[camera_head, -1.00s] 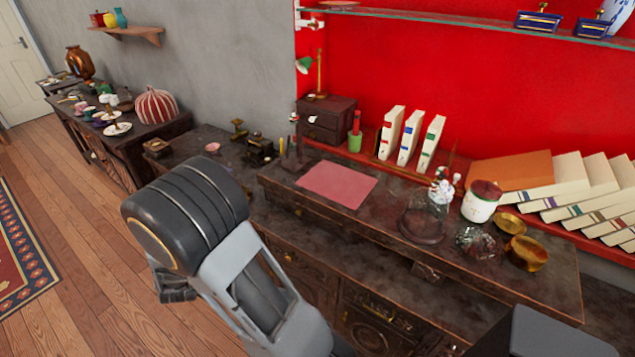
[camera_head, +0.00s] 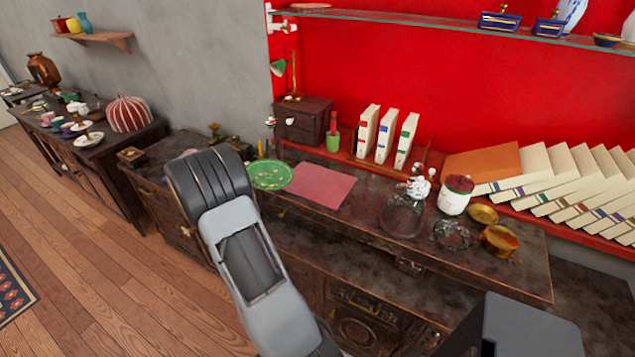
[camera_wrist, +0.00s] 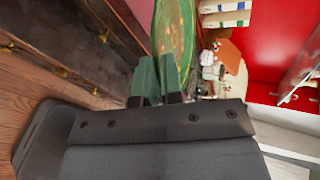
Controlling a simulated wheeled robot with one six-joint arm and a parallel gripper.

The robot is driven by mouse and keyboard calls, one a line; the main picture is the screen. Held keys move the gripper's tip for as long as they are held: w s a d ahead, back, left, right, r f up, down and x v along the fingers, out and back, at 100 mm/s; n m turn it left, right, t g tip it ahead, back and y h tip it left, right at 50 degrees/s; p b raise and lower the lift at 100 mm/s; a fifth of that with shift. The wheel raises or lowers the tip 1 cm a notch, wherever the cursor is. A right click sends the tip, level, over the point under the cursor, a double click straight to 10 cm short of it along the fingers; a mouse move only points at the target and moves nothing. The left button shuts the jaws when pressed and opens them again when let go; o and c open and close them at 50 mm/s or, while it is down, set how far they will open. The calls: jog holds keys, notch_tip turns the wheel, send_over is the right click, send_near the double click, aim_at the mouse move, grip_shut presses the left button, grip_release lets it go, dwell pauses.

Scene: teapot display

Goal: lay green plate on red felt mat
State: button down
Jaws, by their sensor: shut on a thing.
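The green plate (camera_head: 270,175) shows in the head view just left of the red felt mat, beyond my arm, with its patterned face visible. In the wrist view the plate (camera_wrist: 176,35) extends from between the fingertips of my gripper (camera_wrist: 157,78), which is shut on its edge. In the head view my arm hides the gripper. The red felt mat (camera_head: 320,185) lies flat and bare on the dark desk. The plate appears close to the mat's left edge; I cannot tell its height above the desk.
Upright binders (camera_head: 387,136) and a small dark drawer box (camera_head: 303,121) stand behind the mat. A glass dome (camera_head: 403,215), a white jar (camera_head: 456,195) and brass bowls (camera_head: 499,241) stand to its right. A green cup (camera_head: 333,143) is near the drawer box.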

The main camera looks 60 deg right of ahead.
aim_at(284, 175)
jog(key=s+d+g, duration=0.1)
jog(key=s+d, duration=0.1)
jog(key=s+d+g, duration=0.1)
jog(key=s+d, duration=0.1)
jog(key=d, duration=0.1)
jog(key=shift+m+g+h, duration=0.3)
jog(key=shift+m, duration=0.1)
jog(key=x, duration=0.2)
jog(key=p+x, duration=0.1)
jog(key=x, duration=0.4)
jog(key=shift+s+a+f, duration=0.15)
jog(key=shift+s+a, duration=0.05)
jog(key=shift+s, duration=0.1)
jog(key=d+f, duration=0.1)
jog(key=s+d+f, duration=0.1)
jog(key=f, duration=0.1)
jog(key=d+f, duration=0.1)
jog(key=shift+s+d+f+p, duration=0.25)
jog(key=shift+s+d+p, duration=0.05)
jog(key=shift+s+d+f, duration=0.25)
jog(key=shift+d+f, duration=0.2)
jog(key=shift+f, duration=0.15)
jog(key=shift+d+f+p, duration=0.2)
jog(key=shift+f+p, duration=0.3)
jog(key=shift+f, duration=1.3)
jog(key=c, duration=1.5)
grip_release()
jog(key=shift+c, duration=0.2)
jog(key=shift+a, duration=0.1)
